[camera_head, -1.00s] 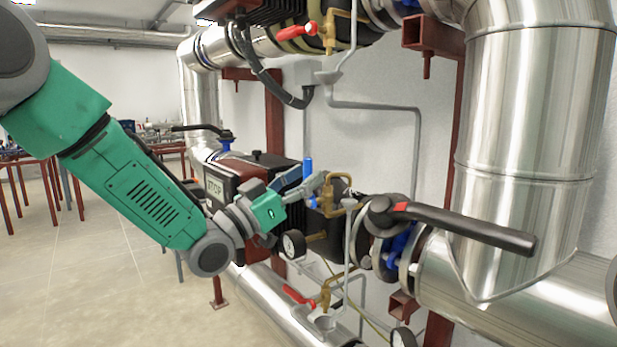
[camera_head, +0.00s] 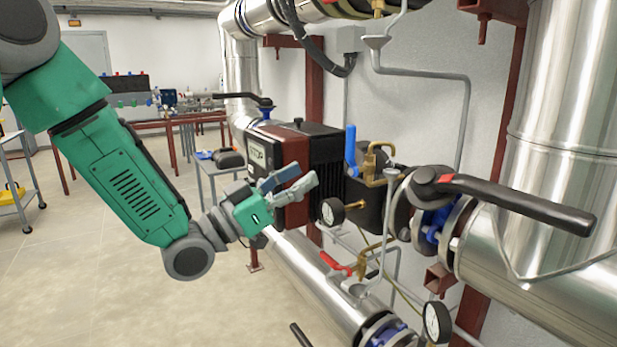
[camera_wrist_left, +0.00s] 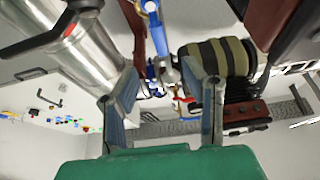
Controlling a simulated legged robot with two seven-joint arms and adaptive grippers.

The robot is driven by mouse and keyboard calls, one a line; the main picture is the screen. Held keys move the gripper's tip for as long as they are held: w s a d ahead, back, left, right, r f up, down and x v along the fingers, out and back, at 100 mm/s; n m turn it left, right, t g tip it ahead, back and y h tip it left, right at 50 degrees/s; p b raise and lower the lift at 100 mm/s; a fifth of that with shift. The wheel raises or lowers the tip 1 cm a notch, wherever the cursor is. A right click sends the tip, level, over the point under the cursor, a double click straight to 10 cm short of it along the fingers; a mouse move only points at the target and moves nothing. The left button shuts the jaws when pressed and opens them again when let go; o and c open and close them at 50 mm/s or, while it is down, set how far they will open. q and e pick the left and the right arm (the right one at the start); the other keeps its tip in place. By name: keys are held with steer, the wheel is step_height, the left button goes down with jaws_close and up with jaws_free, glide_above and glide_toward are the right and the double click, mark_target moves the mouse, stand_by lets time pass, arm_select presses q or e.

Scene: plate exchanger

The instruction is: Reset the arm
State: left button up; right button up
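My left arm, green and grey, comes in from the left in the head view. Its left gripper (camera_head: 300,181) is in front of the dark red and black pump (camera_head: 296,146), left of the upright blue valve handle (camera_head: 350,148) and the brass fitting (camera_head: 379,163). A gap shows between gripper and blue handle. In the left wrist view the two fingers of the gripper (camera_wrist_left: 162,85) are spread, with nothing held between them. My right gripper is in neither view.
A long black lever (camera_head: 515,205) juts out at the right in front of the steel pipe (camera_head: 570,90). Pressure gauges (camera_head: 332,211) and a red-handled valve (camera_head: 335,263) sit below. Open floor (camera_head: 110,270) lies left; tables stand behind.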

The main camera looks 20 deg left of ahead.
arm_select(q)
steer(key=s+f+n+g+y, duration=0.2)
steer(key=s+f+g+y, duration=0.15)
steer(key=f, duration=1.15)
steer(key=s+f+n+g+y, duration=0.3)
steer(key=f+y, duration=0.2)
steer(key=f, duration=0.9)
steer(key=s+a+f+g+y, duration=0.1)
steer(key=s+a+f+g, duration=0.1)
steer(key=s+f, duration=0.3)
steer(key=s+a+f+n+g+y, duration=0.1)
steer(key=s+f+g, duration=0.4)
steer(key=s, duration=0.8)
steer(key=s+a+f+n+g+y, duration=0.1)
steer(key=s+a+f+g+y, duration=0.2)
steer(key=s+f, duration=0.4)
steer(key=s, duration=0.3)
steer(key=shift+a+f+p, duration=0.25)
steer(key=shift+a+p, duration=0.05)
steer(key=shift+p, duration=0.1)
steer(key=shift+g, duration=0.25)
